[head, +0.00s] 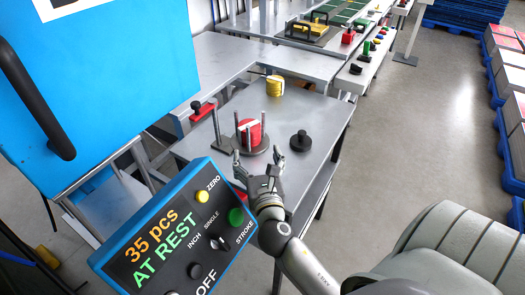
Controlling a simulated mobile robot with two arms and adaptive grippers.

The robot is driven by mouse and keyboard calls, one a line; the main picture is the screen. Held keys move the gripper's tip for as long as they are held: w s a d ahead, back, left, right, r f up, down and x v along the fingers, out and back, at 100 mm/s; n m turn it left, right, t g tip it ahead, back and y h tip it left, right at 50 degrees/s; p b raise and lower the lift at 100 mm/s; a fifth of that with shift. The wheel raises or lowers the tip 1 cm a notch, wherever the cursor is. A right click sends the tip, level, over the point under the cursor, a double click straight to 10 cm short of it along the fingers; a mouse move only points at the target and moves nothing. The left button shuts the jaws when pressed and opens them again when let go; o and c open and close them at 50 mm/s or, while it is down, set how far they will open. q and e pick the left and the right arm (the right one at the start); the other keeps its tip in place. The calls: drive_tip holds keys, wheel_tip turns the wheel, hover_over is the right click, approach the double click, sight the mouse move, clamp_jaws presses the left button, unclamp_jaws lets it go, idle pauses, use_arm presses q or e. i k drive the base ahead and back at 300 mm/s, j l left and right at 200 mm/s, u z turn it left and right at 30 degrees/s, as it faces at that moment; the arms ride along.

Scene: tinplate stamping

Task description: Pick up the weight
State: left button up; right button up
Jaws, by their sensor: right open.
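A small black weight (301,142) with a knob on top stands upright on the grey metal table (200,148). My right gripper (258,160) is open, with its fingers pointing away from me over the near part of the table. Nothing shows between its fingers. The weight is to the right of the fingertips and a little beyond them, apart from them. My left gripper is not in view.
A round holder (262,146) with upright posts and a red stack (246,130) stands just beyond my gripper. A yellow stack (275,86) is farther back. The control panel (175,235) and blue machine (110,80) are at left. Open floor lies right.

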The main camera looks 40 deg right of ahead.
sight(300, 142)
drive_tip(key=z, duration=1.45)
